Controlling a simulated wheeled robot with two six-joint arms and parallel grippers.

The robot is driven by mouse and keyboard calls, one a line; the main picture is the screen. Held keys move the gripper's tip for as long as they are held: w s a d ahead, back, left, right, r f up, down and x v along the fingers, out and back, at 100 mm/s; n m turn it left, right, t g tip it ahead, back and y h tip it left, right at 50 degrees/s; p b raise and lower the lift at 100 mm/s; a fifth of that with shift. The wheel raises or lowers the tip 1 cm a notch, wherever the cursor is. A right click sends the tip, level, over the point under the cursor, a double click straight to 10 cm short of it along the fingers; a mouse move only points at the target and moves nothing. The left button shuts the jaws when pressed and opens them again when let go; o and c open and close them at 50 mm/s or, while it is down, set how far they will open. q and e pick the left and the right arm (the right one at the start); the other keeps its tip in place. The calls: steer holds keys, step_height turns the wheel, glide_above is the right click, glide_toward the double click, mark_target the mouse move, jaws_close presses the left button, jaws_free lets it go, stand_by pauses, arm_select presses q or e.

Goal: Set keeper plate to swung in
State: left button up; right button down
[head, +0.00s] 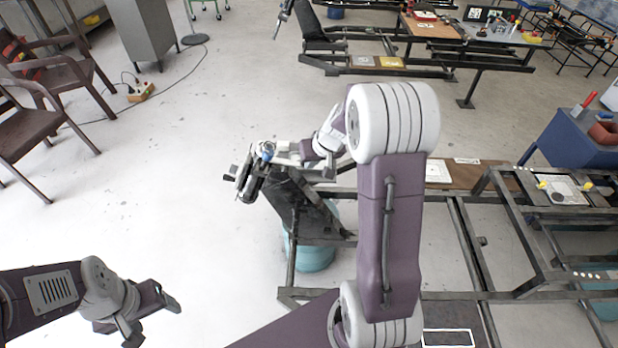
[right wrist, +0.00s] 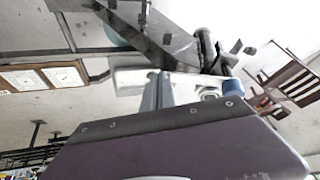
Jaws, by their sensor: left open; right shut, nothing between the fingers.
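A dark spring suspension assembly (head: 318,213) stands on a metal frame in the middle of the head view. At its upper left end is a dark clustered part (head: 249,180) with a small blue knob (head: 267,151) above it. The blue knob also shows in the right wrist view (right wrist: 231,86). I cannot single out the keeper plate or its position. My right gripper (head: 285,152) is shut and empty, close beside the blue knob; contact cannot be told. My left gripper (head: 152,318) is open and empty, low at the left, well away from the assembly.
A teal drum (head: 315,257) stands under the assembly. Metal frame rails (head: 470,250) fill the right side. A blue bench (head: 575,140) stands at far right. Brown chairs (head: 40,125) stand at upper left. The floor left of the assembly is clear.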

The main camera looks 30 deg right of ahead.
arm_select(q)
step_height(320, 180, down, 11)
steer(key=b, duration=0.9)
step_height(320, 180, up, 7)
steer(key=p, duration=0.7)
steer(key=shift+r, duration=0.2)
arm_select(e)
steer(key=w+r+n+y, duration=0.1)
steer(key=w+n+y, duration=0.2)
steer(key=w+n, duration=0.4)
steer(key=w+r+n+y, duration=0.2)
steer(key=w+n, duration=0.6)
steer(key=shift+a+r+t+y, duration=0.25)
steer(key=shift+r+t+y, duration=0.05)
steer(key=shift+t+y, duration=0.1)
arm_select(q)
steer(key=shift+d, duration=0.15)
arm_select(e)
steer(key=shift+w, duration=0.15)
